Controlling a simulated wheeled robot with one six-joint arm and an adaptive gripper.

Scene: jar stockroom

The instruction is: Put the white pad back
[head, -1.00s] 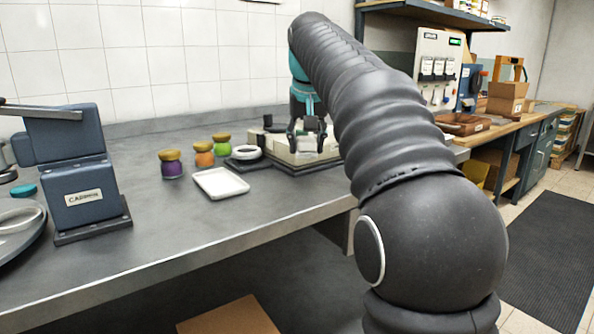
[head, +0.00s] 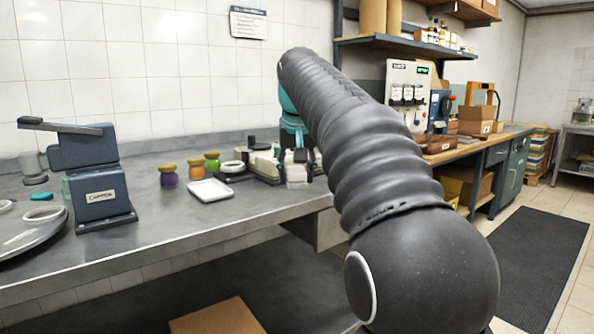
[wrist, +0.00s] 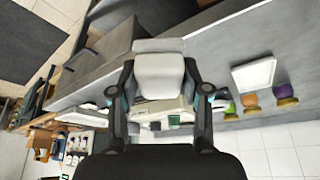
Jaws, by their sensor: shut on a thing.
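The white pad (wrist: 160,75) is a pale block between the two fingers of my gripper (wrist: 160,66) in the wrist view. My gripper is shut on it. In the head view my gripper (head: 297,163) points down at the right end of the pale bench device (head: 262,163), with the pad (head: 296,179) below the fingers. I cannot tell whether the pad touches the device or the bench under it.
A white tray (head: 212,190) lies on the grey bench (head: 165,222), left of the device. Several small jars (head: 195,170) stand behind it. A blue press (head: 98,190) stands further left. A wooden counter (head: 452,148) lies to the right, beyond a floor gap.

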